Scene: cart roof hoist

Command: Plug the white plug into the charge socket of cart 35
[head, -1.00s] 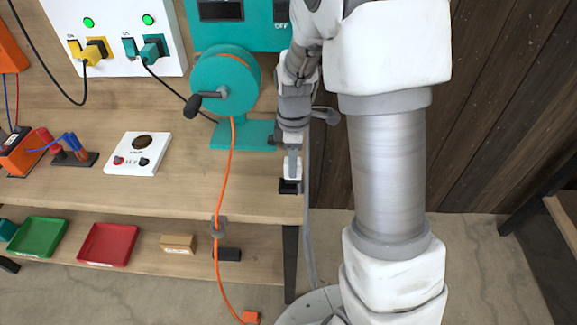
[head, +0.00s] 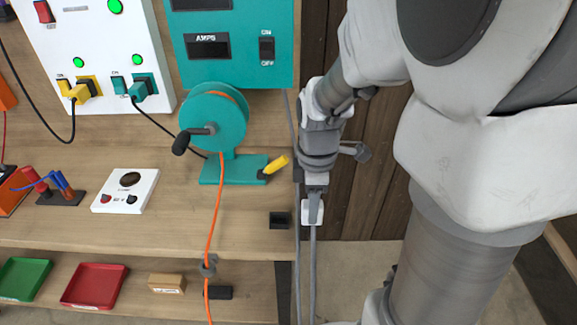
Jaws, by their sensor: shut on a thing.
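My gripper (head: 313,197) points down just beyond the right edge of the workbench. It is shut on the white plug (head: 312,214), which hangs upright between the fingers. A grey cable (head: 312,262) runs straight down from the plug. The black holder (head: 279,220) on the bench's right corner is empty, to the left of the plug and apart from it. I see no cart and no charge socket marked 35 in this view.
The teal reel (head: 213,122) with orange cord stands on the bench (head: 150,225), a yellow lever (head: 276,165) beside it. A white panel (head: 95,40) and a teal power unit (head: 231,42) stand behind. Red (head: 94,286) and green trays lie on the lower shelf.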

